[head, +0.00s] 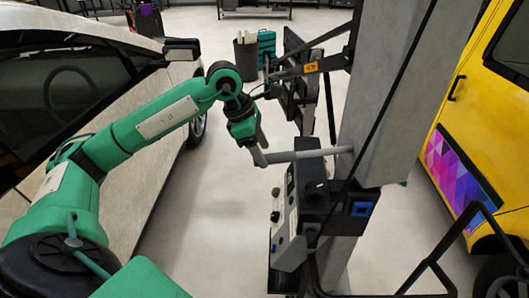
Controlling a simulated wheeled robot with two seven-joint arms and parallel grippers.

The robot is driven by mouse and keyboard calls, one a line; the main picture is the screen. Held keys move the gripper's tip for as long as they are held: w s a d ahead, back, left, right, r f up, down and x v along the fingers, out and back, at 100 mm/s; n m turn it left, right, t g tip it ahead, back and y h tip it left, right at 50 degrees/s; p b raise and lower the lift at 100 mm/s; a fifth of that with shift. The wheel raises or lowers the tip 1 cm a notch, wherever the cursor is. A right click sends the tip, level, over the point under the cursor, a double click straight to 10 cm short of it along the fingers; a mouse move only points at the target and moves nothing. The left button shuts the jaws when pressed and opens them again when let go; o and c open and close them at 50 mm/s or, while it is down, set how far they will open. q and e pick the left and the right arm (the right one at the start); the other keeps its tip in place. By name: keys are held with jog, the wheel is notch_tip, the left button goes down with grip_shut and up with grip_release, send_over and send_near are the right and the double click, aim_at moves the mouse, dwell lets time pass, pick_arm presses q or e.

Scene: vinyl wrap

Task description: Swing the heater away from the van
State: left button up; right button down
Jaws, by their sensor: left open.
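The heater (300,88) is a dark panelled unit on hinged arms, seen nearly edge-on in the upper middle. It hangs on the left side of a thick grey column (385,75). A light grey bar (312,154) sticks out leftward from the column below it. My left gripper (261,151) is open at the bar's left end, below the heater. I cannot tell whether its fingers touch the bar or sit around it. The yellow van (440,110) stands at the right, beyond the column, with a purple and pink patterned panel on its side. My right gripper is not in view.
A control box (290,225) with knobs is mounted low on the column. A black tubular frame (435,265) stands at bottom right. A silver car (130,190) fills the left side. A grey bin (246,52) stands behind. The floor between car and column is clear.

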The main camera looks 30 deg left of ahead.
pick_arm(q)
jog(key=p+v, duration=0.2)
jog(key=v, duration=0.4)
jog(key=shift+r, duration=0.35)
jog(key=shift+s+f, duration=0.1)
